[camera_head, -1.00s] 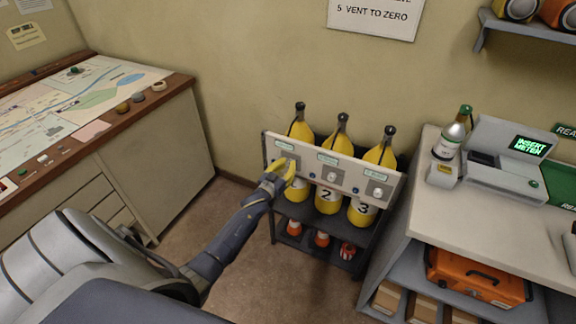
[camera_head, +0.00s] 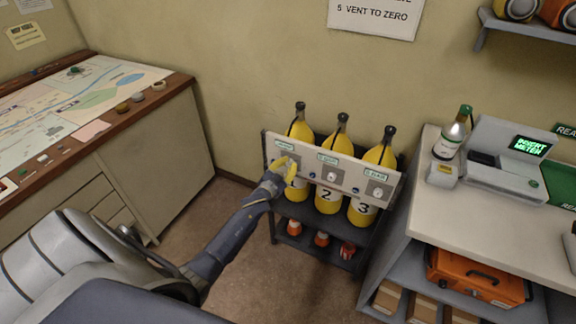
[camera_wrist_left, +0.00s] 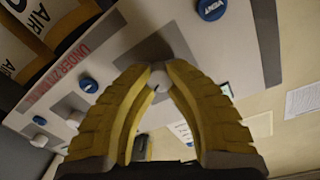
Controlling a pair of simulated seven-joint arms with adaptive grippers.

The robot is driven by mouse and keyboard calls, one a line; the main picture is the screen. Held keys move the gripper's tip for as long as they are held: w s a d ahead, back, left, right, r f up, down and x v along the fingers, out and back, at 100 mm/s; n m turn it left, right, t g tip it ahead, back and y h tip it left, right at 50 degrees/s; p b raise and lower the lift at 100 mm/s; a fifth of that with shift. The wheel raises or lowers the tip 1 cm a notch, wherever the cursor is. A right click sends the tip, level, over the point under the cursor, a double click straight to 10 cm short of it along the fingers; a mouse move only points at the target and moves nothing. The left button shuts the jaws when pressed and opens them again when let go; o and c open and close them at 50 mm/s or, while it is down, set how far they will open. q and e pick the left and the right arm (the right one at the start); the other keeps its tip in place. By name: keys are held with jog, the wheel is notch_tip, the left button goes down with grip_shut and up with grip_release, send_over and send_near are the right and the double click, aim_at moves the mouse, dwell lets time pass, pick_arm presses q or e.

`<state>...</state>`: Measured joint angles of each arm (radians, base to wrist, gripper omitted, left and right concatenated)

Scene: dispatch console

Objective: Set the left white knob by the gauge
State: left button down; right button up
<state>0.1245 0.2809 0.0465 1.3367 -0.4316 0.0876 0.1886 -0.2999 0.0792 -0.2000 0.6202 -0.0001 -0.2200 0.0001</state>
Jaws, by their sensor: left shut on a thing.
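The white panel (camera_head: 311,160) stands across the front of three yellow cylinders. My left gripper (camera_head: 284,163) has its yellow fingers at the panel's left end. In the left wrist view, its fingertips (camera_wrist_left: 160,74) close on the left white knob (camera_wrist_left: 159,80), which is mostly hidden between them. The middle white knob (camera_head: 332,176) and right white knob (camera_head: 377,192) are free. I cannot make out the left gauge or its reading. My right gripper is not in view.
A dark rack (camera_head: 316,222) holds the cylinders, with orange items on its lower shelf. A blue VENT button (camera_wrist_left: 211,9) and another blue button (camera_wrist_left: 88,85) sit near my fingers. A counter (camera_head: 433,201) stands right, a map desk (camera_head: 155,140) left.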

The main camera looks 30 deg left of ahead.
pick_arm(q)
jog(key=shift+w+r, duration=0.15)
jog(key=shift+r, duration=0.25)
jog(key=c, duration=1.5)
grip_release()
jog(key=o, duration=0.4)
jog(key=shift+f, duration=0.2)
jog(key=shift+s+d+r, duration=0.1)
jog(key=shift+s+d, duration=0.1)
jog(key=shift+s, duration=2.9)
jog(key=shift+s+d+r, duration=0.1)
jog(key=shift+s+d, duration=0.1)
jog(key=shift+s, duration=2.85)
